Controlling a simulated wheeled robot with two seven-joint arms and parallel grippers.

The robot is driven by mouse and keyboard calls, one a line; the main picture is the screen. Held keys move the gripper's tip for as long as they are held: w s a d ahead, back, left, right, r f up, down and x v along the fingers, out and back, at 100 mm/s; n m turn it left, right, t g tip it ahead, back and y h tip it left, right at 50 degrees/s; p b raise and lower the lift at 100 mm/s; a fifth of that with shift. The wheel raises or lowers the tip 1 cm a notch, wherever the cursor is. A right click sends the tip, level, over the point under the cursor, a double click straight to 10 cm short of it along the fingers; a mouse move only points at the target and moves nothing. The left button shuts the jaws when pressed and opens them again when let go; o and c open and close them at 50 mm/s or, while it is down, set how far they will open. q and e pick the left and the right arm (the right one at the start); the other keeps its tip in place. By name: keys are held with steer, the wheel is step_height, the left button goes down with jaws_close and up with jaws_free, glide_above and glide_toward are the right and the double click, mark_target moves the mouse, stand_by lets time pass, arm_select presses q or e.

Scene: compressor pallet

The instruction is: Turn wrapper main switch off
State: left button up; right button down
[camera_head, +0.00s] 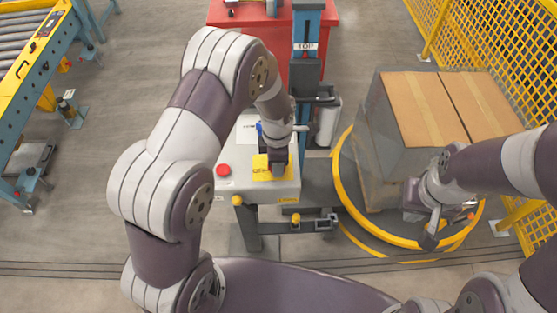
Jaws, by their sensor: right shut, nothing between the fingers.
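The wrapper's grey control box (237,187) stands in the middle of the camera_head view. A yellow plate (261,173) is on its top, probably the main switch's plate. My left gripper (277,168) points down right over this plate and hides part of it. The switch handle and its position cannot be made out, nor whether the gripper touches it. The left fingers are too hidden to tell open from shut. My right gripper (431,236) is shut and empty, low at the right, in front of the wrapped load and away from the control box.
A red round button (223,170) is on the box, left of the yellow plate. The wrapper's blue mast (306,40) rises behind. Wrapped cartons (420,105) stand inside a yellow ring (345,185). Yellow mesh fencing (480,45) closes the right side. A roller conveyor (30,55) is at left.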

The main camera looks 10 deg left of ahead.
arm_select(q)
steer(key=shift+r, duration=0.15)
step_height(320, 180, up, 12)
steer(key=b, duration=0.3)
steer(key=shift+r, duration=0.25)
steer(key=s+a+f+m+b, duration=0.1)
steer(key=s+a+f+m, duration=0.1)
steer(key=s+m, duration=0.5)
steer(key=s+a+f+m+t+b, duration=0.1)
steer(key=s+m, duration=0.5)
steer(key=m, duration=0.8)
steer(key=a+f, duration=0.1)
steer(key=a, duration=0.1)
steer(key=shift+s+a+f+m+b, duration=0.35)
steer(key=shift+f+m+b, duration=0.05)
